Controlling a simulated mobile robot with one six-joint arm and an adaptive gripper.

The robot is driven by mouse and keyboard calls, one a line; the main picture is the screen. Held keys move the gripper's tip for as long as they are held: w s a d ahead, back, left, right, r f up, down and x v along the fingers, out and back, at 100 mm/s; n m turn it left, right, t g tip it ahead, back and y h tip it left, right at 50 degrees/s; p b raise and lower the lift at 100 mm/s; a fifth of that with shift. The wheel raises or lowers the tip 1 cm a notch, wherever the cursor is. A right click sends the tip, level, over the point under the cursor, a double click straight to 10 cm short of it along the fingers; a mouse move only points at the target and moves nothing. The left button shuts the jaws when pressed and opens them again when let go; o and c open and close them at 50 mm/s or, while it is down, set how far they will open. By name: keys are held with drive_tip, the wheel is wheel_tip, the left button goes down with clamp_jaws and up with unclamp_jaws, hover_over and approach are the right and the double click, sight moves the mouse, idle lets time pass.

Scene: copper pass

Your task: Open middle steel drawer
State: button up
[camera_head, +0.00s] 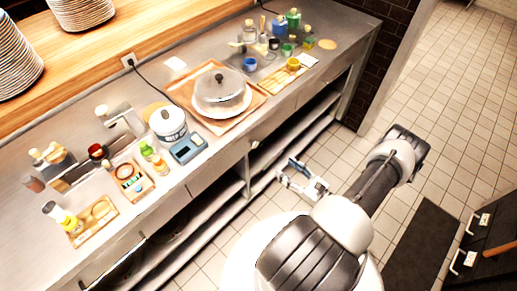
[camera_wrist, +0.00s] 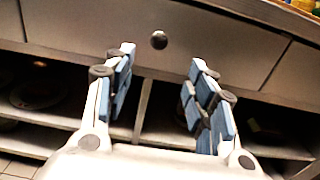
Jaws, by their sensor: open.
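The middle steel drawer (camera_wrist: 225,52) is a flat grey front with a small round dark knob (camera_wrist: 159,40). It looks shut, flush with the fronts on both sides. In the wrist view my gripper (camera_wrist: 162,60) is open and empty, with one blue-padded finger on each side below the knob. The knob sits ahead of and slightly above the fingertips, and no contact shows. In the head view my gripper (camera_head: 303,179) hangs over the floor in front of the counter, apart from the drawer fronts.
The steel counter (camera_head: 222,140) carries a domed dish (camera_head: 220,88) on a tray, a white pot (camera_head: 168,124), a blue scale (camera_head: 188,148) and several bottles. Open shelves (camera_head: 290,147) run below the drawers. The tiled floor (camera_head: 345,155) beside my arm is clear.

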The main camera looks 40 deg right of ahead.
sight(256, 145)
drive_tip(key=w, duration=0.4)
drive_tip(key=w+b, duration=0.1)
drive_tip(key=w, duration=0.4)
drive_tip(key=w+a+b, duration=0.1)
drive_tip(key=w, duration=0.4)
drive_tip(key=shift+w+a, duration=0.1)
drive_tip(key=shift+w, duration=0.15)
drive_tip(key=shift+c, duration=0.3)
clamp_jaws()
